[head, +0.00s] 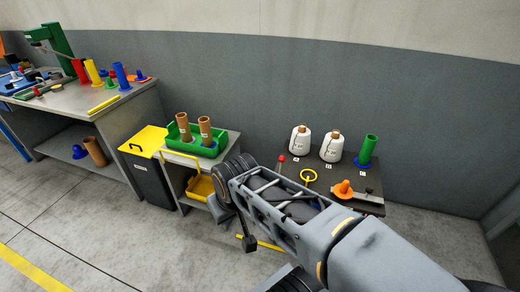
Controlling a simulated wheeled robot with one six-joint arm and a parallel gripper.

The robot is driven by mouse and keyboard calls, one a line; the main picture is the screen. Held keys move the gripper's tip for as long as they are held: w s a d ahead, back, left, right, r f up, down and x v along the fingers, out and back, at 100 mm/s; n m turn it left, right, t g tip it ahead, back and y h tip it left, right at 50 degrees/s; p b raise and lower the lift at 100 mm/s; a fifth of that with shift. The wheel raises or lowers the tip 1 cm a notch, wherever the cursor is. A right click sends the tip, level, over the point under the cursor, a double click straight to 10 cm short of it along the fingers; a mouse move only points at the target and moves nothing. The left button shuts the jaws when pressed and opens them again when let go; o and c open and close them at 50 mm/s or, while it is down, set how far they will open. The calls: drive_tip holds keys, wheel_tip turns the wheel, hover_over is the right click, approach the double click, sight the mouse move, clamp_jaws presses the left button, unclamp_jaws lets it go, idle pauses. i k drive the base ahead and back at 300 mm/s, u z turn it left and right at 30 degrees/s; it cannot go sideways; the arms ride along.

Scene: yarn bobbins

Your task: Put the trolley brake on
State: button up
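A grey trolley (223,146) with a yellow handle (182,157) stands left of centre against the wall side. It carries a green tray (207,151) with two brown cardboard tubes on top, and a yellow bin (201,187) on a lower level. My grey arm reaches in from the lower right, and its elbow covers the trolley's right side. No brake can be made out on the trolley; its lower right part is hidden. A small dark part (249,243) below my arm may belong to my gripper, but its fingers are not clear.
A dark table (368,203) on the right holds two white yarn bobbins, a green tube and an orange cone. A black bin (153,183) with a yellow lid stands left of the trolley. A workbench (112,112) with coloured tubes is farther left. Floor at the lower left is clear.

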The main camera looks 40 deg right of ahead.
sight(282, 159)
drive_tip(key=z, duration=0.2)
drive_tip(key=i, duration=0.85)
drive_tip(key=z, duration=1.1)
drive_tip(key=i, duration=0.55)
drive_tip(key=z, duration=0.05)
drive_tip(key=k, duration=0.55)
drive_tip(key=u, duration=1.15)
drive_tip(key=i, duration=0.75)
drive_tip(key=z, duration=0.35)
